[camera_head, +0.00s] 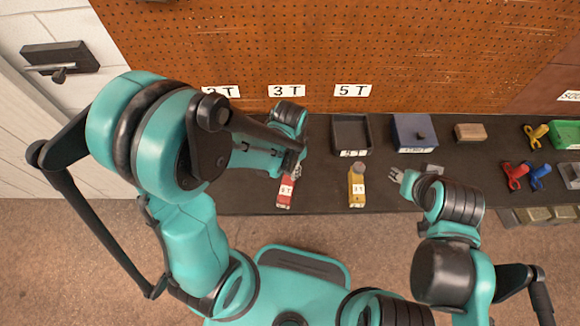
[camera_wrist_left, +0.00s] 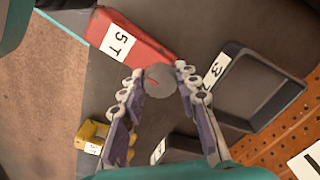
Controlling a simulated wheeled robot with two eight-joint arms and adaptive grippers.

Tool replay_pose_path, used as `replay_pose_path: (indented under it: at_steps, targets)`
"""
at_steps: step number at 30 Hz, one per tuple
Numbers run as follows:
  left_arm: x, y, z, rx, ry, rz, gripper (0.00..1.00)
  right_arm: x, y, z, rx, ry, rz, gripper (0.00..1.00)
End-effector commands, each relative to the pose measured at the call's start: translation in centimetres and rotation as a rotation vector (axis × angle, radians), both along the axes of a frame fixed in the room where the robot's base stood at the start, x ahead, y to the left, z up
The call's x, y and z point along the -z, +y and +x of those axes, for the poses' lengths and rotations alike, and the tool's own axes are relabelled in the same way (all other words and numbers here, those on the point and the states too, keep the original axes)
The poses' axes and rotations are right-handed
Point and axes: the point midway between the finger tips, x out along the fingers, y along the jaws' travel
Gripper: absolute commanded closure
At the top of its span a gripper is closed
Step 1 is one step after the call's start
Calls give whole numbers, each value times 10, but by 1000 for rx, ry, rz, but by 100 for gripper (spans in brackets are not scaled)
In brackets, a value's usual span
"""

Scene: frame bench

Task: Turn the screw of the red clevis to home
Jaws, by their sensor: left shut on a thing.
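The red clevis (camera_head: 284,196), labelled 5 T, lies near the front edge of the dark bench. It also shows in the left wrist view (camera_wrist_left: 150,47). Its screw has a round grey head (camera_wrist_left: 159,88) with a thin red line across part of it, slanting. My left gripper (camera_wrist_left: 160,76) is shut on this screw head, one finger on each side. In the head view my left gripper (camera_head: 297,165) covers the clevis's far end. My right gripper (camera_head: 408,181) is apart, to the right over the front of the bench; its fingers are too small to judge.
A yellow clevis (camera_head: 356,190) labelled 3 T lies to the right. Behind are a dark tray (camera_head: 336,137), a blue box (camera_head: 402,130) and a wooden block (camera_head: 470,132). Several coloured parts lie far right. The pegboard (camera_head: 330,45) rises behind the bench.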

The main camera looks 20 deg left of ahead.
Motion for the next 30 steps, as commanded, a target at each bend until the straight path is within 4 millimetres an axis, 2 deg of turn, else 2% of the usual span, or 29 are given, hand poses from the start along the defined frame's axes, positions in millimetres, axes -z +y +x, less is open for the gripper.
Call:
replay_pose_path:
  at_steps: [7, 8, 10, 22, 26, 30]
  targets:
    - [0, 0, 0, 20, 1, -1, 98, 1, 0, 0, 0, 0, 0, 60]
    - [0, 0, 0, 19, 1, -1, 66, 1, 0, 0, 0, 0, 0, 60]
    - [0, 0, 0, 19, 1, -1, 48, 1, 0, 0, 0, 0, 0, 60]
    - [-5, 0, 0, 18, 0, 0, 48, 1, 0, 0, 0, 0, 0, 60]
    - [-20, 0, 0, 18, 0, 0, 48, 1, 0, 0, 0, 0, 0, 60]
    - [-48, 0, 0, 19, 0, 0, 48, 1, 0, 0, 0, 0, 0, 60]
